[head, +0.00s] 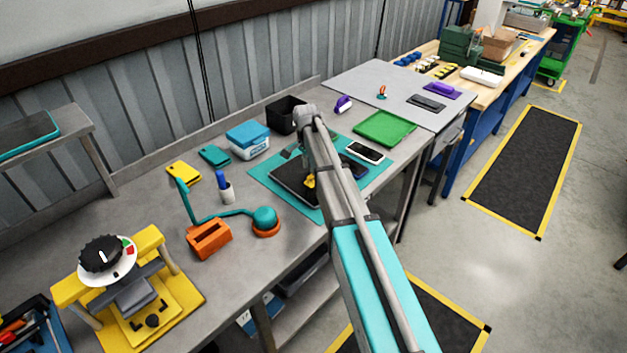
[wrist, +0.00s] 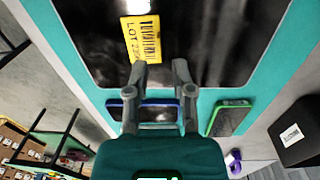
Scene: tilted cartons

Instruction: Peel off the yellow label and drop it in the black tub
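The yellow label (wrist: 142,38), printed with a barcode and "LOT", lies on a glossy black panel (wrist: 213,35) in the wrist view. The panel rests on a teal mat (wrist: 270,75). My gripper (wrist: 160,66) is open and empty, its fingertips near the label's lower edge. The left fingertip appears close to that edge; I cannot tell whether it touches. The black tub (head: 280,118) stands at the back of the bench in the head view, beyond the mat. It also shows at the lower right of the wrist view (wrist: 297,135). My arm partly covers the panel in the head view.
A blue-edged phone (wrist: 158,113) and a green-edged phone (wrist: 230,117) lie beside the panel. A blue and white box (head: 248,140) stands left of the tub. A lamp with a teal head (head: 265,217) stands near the front edge. A green tray (head: 385,128) lies to the right.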

